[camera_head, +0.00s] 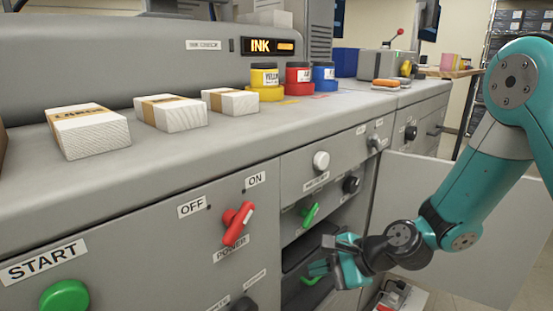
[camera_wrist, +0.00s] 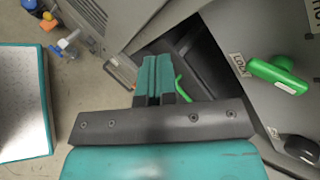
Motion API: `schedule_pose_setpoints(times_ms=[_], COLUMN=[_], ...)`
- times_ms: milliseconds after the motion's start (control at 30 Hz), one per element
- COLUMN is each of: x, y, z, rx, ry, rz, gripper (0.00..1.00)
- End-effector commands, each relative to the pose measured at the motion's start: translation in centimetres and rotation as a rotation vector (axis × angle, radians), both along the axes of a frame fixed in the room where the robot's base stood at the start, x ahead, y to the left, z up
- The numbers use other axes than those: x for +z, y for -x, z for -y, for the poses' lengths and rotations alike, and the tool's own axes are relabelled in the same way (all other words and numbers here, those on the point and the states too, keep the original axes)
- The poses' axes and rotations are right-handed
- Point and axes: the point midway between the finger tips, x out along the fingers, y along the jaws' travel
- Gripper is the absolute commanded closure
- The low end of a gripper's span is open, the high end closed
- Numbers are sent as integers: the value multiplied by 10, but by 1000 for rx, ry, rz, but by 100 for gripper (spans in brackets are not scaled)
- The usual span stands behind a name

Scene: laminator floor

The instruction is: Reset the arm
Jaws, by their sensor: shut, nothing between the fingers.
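My arm is teal with dark joints and reaches in from the right in the head view. My gripper (camera_head: 318,268) is at the front of the machine, by a dark open compartment below the green handle. In the wrist view my gripper (camera_wrist: 158,62) has its two teal fingers together with nothing between them. A green handle (camera_head: 310,215) sits above the compartment; a green handle also shows at the right of the wrist view (camera_wrist: 275,74). Another green piece (camera_head: 312,280) shows beside the fingertips; whether they touch it I cannot tell.
The red power switch (camera_head: 237,223) and green start button (camera_head: 64,296) are on the front panel. Paper stacks (camera_head: 88,131) and ink jars (camera_head: 298,77) stand on top. A grey open door (camera_head: 420,200) is behind my arm. Floor shows at the lower right.

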Motion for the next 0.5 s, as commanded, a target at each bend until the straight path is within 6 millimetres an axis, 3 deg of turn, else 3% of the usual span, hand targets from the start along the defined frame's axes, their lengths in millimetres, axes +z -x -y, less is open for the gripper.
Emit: schedule_pose_setpoints(times_ms=[33,200,300,500], x=[25,82,107,137], y=[14,74,111,168], z=[-5,-4,5,28], rx=[131,581,822,1183], ry=[69,298,412,561], rz=[92,365,499,674], gripper=[100,100,100,100])
